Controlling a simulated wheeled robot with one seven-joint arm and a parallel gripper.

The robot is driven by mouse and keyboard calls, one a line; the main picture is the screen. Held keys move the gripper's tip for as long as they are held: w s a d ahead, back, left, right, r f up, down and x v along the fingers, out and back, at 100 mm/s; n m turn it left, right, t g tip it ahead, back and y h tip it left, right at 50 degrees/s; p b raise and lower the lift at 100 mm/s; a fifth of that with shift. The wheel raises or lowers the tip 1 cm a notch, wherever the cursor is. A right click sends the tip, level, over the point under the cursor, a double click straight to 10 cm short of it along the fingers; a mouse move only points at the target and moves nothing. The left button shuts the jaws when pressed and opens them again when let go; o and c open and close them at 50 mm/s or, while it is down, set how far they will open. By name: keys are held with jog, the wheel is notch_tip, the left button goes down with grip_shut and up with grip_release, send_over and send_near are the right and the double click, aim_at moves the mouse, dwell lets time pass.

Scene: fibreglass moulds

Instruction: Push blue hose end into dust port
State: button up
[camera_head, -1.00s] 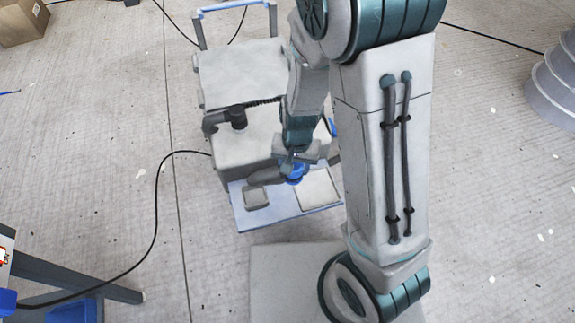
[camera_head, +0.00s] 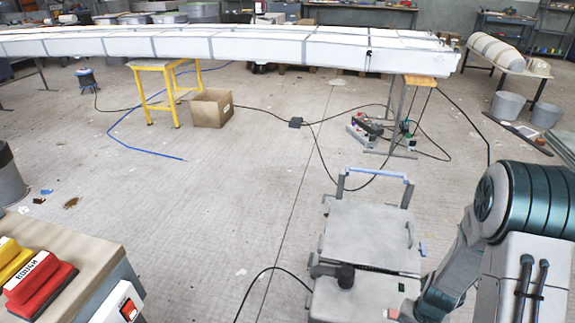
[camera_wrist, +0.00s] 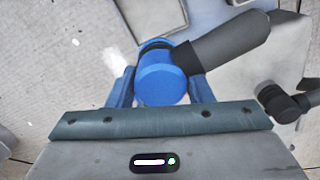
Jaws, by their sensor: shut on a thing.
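The blue hose end (camera_wrist: 160,82) is in the wrist view, a round blue cuff with a dark grey hose (camera_wrist: 228,42) running from it to the upper right. My gripper (camera_wrist: 162,92) is shut on this blue end, with one blue finger on each side of it. In the head view, my arm reaches down at the lower right, and the blue end cannot be made out there. A black elbow fitting (camera_head: 345,275) sits on a grey wheeled machine (camera_head: 368,228). I cannot tell for certain which part is the dust port.
The machine has a blue-topped handle (camera_head: 378,173). A bench with red and yellow sanding blocks (camera_head: 38,280) stands at the lower left. A cardboard box (camera_head: 211,108), a blue hose (camera_head: 130,146) and black cables lie on the floor. The floor left of the machine is mostly clear.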

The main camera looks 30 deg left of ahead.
jog(key=shift+n, duration=0.5)
jog(key=d+p, duration=0.1)
jog(key=p, duration=0.1)
jog(key=w+d+r+p, duration=0.1)
jog(key=d+p, duration=0.1)
jog(key=w+d+p, duration=0.1)
jog(key=p, duration=0.2)
jog(key=shift+d+r, duration=0.35)
jog(key=shift+s, duration=0.1)
